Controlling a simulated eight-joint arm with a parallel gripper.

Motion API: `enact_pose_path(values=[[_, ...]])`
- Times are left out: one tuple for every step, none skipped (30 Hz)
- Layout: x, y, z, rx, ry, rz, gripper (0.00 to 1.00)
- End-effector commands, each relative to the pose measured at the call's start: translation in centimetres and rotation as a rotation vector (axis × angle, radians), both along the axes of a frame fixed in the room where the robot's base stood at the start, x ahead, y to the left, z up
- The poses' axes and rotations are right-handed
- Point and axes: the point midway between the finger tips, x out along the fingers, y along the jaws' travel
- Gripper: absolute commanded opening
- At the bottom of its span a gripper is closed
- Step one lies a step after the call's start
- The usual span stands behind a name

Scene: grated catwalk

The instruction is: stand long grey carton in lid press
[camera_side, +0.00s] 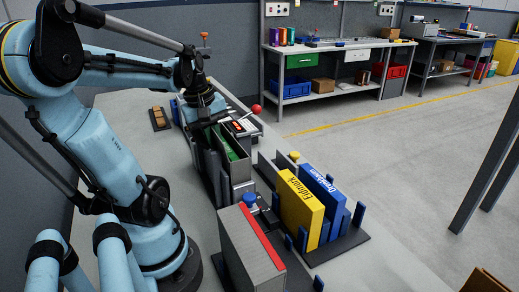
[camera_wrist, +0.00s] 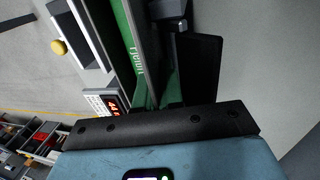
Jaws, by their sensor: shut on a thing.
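My gripper (camera_side: 208,112) reaches down at the far end of the row of stands. It is shut on a slim carton with a green lettered face (camera_wrist: 138,55), which also shows in the side view (camera_side: 229,145). A dark finger (camera_wrist: 196,68) lies along its right side in the wrist view. The carton stands between grey walls (camera_side: 241,168); I cannot tell whether these belong to the lid press, and its lower end is hidden. A big grey box with a red edge strip (camera_side: 246,252) stands upright at the front.
Yellow (camera_side: 301,206) and blue (camera_side: 322,196) cartons stand in a dark rack to the right. A panel with red digits (camera_side: 239,127) and a red ball knob (camera_side: 256,108) are close to my gripper. A small tray with brown blocks (camera_side: 158,117) lies behind. The table's left part is clear.

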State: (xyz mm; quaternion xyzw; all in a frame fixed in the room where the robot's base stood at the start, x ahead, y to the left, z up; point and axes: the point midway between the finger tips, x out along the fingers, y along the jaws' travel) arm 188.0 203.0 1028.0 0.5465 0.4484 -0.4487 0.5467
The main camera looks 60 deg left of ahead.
Motion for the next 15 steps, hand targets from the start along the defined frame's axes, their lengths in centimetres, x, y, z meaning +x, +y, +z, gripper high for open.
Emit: enact_pose_path(values=[[0.01,0.01,-0.01,0.0,0.0,0.0,0.0],[0.01,0.01,0.0,0.0,0.0,0.0,0.0],[0.01,0.01,0.0,0.0,0.0,0.0,0.0],[0.01,0.01,0.0,0.0,0.0,0.0,0.0],[0.01,0.01,0.0,0.0,0.0,0.0,0.0],[0.01,0.01,0.0,0.0,0.0,0.0,0.0],[0.01,0.01,0.0,0.0,0.0,0.0,0.0],[0.01,0.01,0.0,0.0,0.0,0.0,0.0],[0.01,0.01,0.0,0.0,0.0,0.0,0.0],[0.01,0.01,0.0,0.0,0.0,0.0,0.0],[0.0,0.01,0.01,0.0,0.0,0.0,0.1],[0.0,0.01,0.01,0.0,0.0,0.0,0.16],[-0.01,0.01,0.01,0.0,0.001,0.0,0.21],[-0.03,0.02,0.0,0.0,0.001,0.0,0.25],[-0.05,0.02,0.0,0.001,0.002,0.0,0.31]])
